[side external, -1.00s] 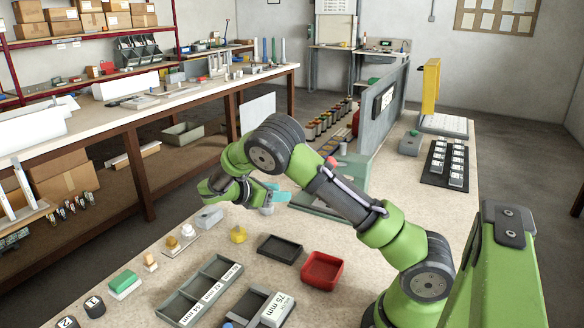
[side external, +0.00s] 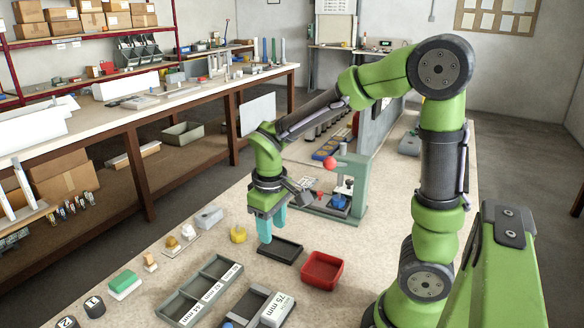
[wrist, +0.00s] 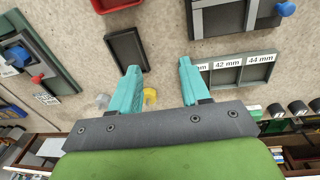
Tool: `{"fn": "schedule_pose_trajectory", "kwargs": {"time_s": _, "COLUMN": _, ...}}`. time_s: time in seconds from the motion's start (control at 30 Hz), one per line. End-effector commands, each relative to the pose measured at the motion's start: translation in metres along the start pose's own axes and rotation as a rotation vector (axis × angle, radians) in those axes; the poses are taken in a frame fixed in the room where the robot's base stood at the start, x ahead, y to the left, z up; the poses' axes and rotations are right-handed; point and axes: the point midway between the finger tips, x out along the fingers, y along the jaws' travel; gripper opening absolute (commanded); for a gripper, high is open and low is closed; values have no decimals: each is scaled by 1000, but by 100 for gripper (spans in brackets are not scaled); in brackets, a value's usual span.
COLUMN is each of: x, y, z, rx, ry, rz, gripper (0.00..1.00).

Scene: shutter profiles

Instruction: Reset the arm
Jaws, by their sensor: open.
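My gripper (side external: 272,228) has teal fingers and points down over the bench, just behind the empty dark tray (side external: 288,250) in the side view. In the wrist view my gripper (wrist: 158,80) shows its two fingers spread apart with nothing between them. The dark tray (wrist: 127,50) lies ahead of the left finger there, on the bare bench top (wrist: 165,50). The gripper hangs above the bench.
A red tray (side external: 322,271) stands to the right of the dark tray. A green press with a red knob (side external: 330,163) stands behind. Labelled grey bins (side external: 205,287) lie at front left. A yellow piece (side external: 238,235) sits left of the gripper.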

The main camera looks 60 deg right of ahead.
Motion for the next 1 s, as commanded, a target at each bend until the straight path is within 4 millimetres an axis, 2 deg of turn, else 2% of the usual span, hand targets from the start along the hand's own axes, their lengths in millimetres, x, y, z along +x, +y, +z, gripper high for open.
{"fn": "schedule_pose_trajectory", "kwargs": {"time_s": 0.03, "x": -16, "y": -10, "z": 8, "rx": 62, "ry": 63, "rz": -54, "gripper": 46}}
{"fn": "schedule_pose_trajectory", "kwargs": {"time_s": 0.2, "x": -57, "y": -41, "z": 36, "rx": 244, "ry": 238, "rz": -225, "gripper": 46}}
{"fn": "schedule_pose_trajectory", "kwargs": {"time_s": 0.4, "x": -92, "y": -59, "z": 65, "rx": 331, "ry": 409, "rz": -350, "gripper": 46}}
{"fn": "schedule_pose_trajectory", "kwargs": {"time_s": 0.63, "x": -114, "y": -58, "z": 76, "rx": 325, "ry": 519, "rz": -369, "gripper": 46}}
{"fn": "schedule_pose_trajectory", "kwargs": {"time_s": 1.0, "x": -116, "y": -57, "z": 76, "rx": 327, "ry": 525, "rz": -368, "gripper": 46}}
